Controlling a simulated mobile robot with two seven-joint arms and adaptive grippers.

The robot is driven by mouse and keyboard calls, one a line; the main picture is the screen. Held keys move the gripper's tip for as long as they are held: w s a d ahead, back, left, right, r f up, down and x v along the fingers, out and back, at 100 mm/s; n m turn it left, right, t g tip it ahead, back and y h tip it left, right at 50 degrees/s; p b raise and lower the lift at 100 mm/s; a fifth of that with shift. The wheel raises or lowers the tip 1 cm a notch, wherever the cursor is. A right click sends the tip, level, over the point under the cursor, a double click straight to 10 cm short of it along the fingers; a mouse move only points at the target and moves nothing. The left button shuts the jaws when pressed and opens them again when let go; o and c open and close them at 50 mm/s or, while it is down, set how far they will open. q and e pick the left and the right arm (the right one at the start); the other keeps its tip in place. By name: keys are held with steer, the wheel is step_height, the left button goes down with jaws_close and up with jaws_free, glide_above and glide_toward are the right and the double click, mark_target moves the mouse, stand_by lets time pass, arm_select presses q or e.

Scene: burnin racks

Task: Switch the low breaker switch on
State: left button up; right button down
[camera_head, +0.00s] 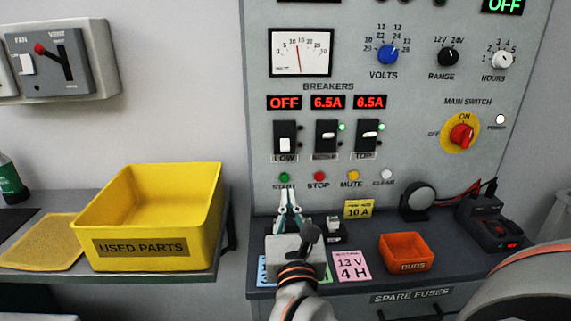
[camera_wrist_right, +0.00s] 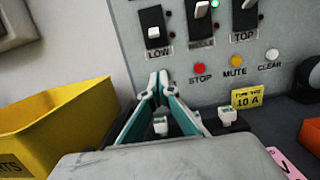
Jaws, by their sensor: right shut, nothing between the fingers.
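The low breaker switch (camera_head: 285,137) is the leftmost of three on the grey panel. Its white toggle is down, and the display above it (camera_head: 284,102) reads OFF in red. The low switch also shows at the top of the right wrist view (camera_wrist_right: 154,30). My right gripper (camera_head: 289,192) is shut and empty, pointing up at the panel below the low switch, near the green START button (camera_head: 284,177). In the right wrist view its fingertips (camera_wrist_right: 158,80) meet just below the LOW label, apart from the toggle. My left gripper is not in view.
The middle (camera_head: 327,134) and top (camera_head: 369,134) breakers show 6.5A with green lights. STOP (camera_head: 320,176) and MUTE (camera_head: 354,175) buttons lie close right of the gripper. A yellow bin (camera_head: 150,247) stands left; an orange DUDS tray (camera_head: 405,266) and a charger (camera_head: 490,230) stand right.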

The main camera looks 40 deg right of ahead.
mark_target(284, 162)
steer(key=x, duration=1)
steer(key=shift+d, duration=0.1)
steer(key=r, duration=0.1)
steer(key=s+r+p, duration=0.1)
steer(key=a+r, duration=0.1)
steer(key=shift+s+r, duration=0.2)
steer(key=shift+s, duration=0.1)
